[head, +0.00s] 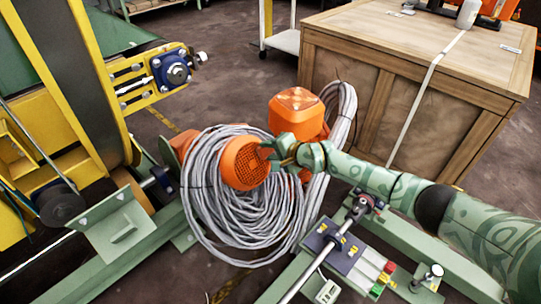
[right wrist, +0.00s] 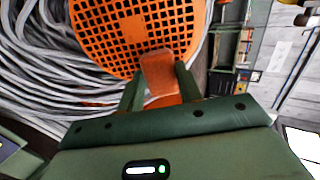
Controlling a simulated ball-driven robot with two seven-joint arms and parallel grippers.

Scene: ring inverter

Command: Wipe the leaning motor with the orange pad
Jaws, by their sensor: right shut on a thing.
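The leaning motor is orange, with a round perforated end cover (head: 245,165) tilted up amid the coiled grey cable. The cover also fills the top of the right wrist view (right wrist: 130,28). My right gripper (head: 276,150) is at the right edge of this cover. Its fingers are shut on a small orange piece, which I take to be the orange pad (right wrist: 165,68). The pad overlaps the cover's lower edge in the right wrist view; I cannot tell whether they touch. In the head view the pad is hard to tell from the motor. My left gripper is not in view.
Grey cable (head: 225,215) lies in thick loops around the motor. A boxy orange part (head: 296,112) stands just behind. A yellow machine frame (head: 110,75) is at left, a wooden crate (head: 420,85) at back right. Green rails (head: 140,255) cross the front.

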